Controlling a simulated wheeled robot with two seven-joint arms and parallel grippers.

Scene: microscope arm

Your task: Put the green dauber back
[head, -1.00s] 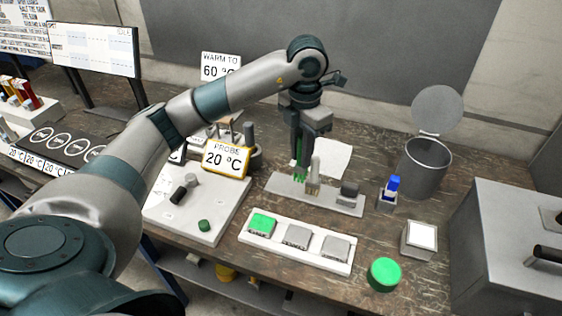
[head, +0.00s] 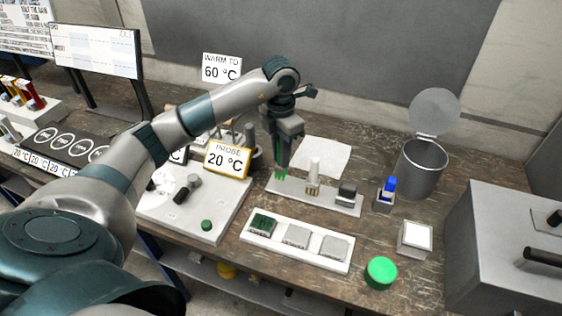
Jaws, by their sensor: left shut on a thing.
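My left gripper (head: 284,158) points down over the left end of a long grey holder (head: 330,203). It is shut on the green dauber (head: 281,174), whose green bristle tip shows below the fingers. The fingers hide most of its handle. The tip is at the holder's left end; I cannot tell whether it touches. A white-handled brush (head: 314,172) stands upright in the holder to the right, and a grey block with a dark top (head: 347,191) sits at its right end. My right gripper is not in view.
A white tray (head: 289,263) in front holds a dark green tile (head: 262,225) and two grey tiles. A green round lid (head: 381,272), a blue-topped item (head: 388,188) and an open metal bin (head: 422,168) stand right. A probe sign (head: 228,160) stands left.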

